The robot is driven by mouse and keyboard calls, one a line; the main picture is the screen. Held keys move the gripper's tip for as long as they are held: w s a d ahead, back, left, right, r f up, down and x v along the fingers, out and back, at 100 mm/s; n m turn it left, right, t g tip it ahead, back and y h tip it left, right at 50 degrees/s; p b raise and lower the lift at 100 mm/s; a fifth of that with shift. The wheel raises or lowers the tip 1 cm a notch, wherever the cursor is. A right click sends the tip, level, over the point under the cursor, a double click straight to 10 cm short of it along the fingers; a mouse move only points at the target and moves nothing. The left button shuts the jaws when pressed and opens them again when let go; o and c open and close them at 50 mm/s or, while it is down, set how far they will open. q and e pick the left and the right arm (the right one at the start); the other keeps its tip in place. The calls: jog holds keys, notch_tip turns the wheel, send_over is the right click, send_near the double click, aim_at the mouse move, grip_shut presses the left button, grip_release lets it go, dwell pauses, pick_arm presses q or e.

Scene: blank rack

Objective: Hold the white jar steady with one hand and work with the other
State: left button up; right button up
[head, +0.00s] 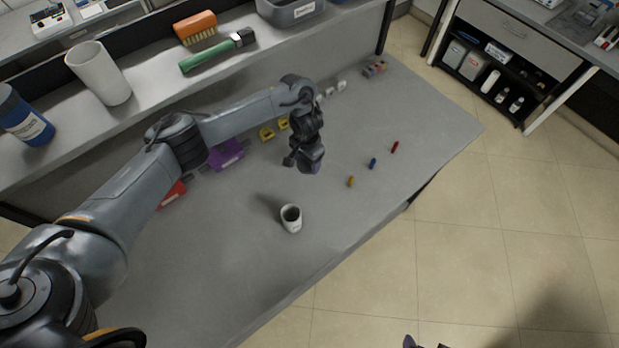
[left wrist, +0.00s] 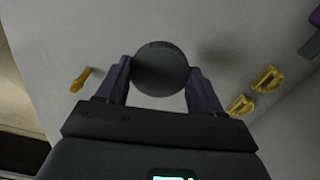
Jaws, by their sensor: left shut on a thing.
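The white jar (head: 291,224) stands upright on the grey bench, its dark round mouth facing up. No gripper touches it. My left gripper (head: 308,166) points down over the bench, behind and slightly right of the jar. In the left wrist view the left gripper (left wrist: 160,85) is shut on a dark round disc (left wrist: 161,68), which sits between its two purple fingers. The disc is hard to make out in the head view. Small dark tips, apparently of my right gripper (head: 425,344), show at the bottom edge of the head view, away from the bench; the rest is cut off.
Small yellow (head: 350,181), blue (head: 373,163) and red (head: 395,147) pieces lie right of the left gripper. Yellow brackets (head: 266,133) and a purple holder (head: 227,155) line the bench's back. A raised shelf (head: 150,85) holds a white cup, brush and green-handled tool. The bench's front is clear.

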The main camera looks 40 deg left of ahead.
aim_at(293, 179)
pick_arm(q)
jog(key=s+a, duration=0.1)
jog(key=s+a+f, duration=0.2)
jog(key=a, duration=0.1)
jog(key=shift+s+d+f, duration=0.15)
jog(key=shift+s+f, duration=0.05)
jog(key=shift+f, duration=0.35)
notch_tip(293, 179, down, 4)
jog(key=b, duration=0.6)
jog(key=shift+f, duration=0.25)
pick_arm(e)
notch_tip(293, 179, down, 7)
jog(key=s, duration=0.1)
jog(key=shift+s+a, duration=0.2)
jog(key=shift+s, duration=0.1)
pick_arm(q)
jog(key=shift+f, duration=0.15)
jog(key=o, duration=1.2)
jog(key=shift+c, duration=0.2)
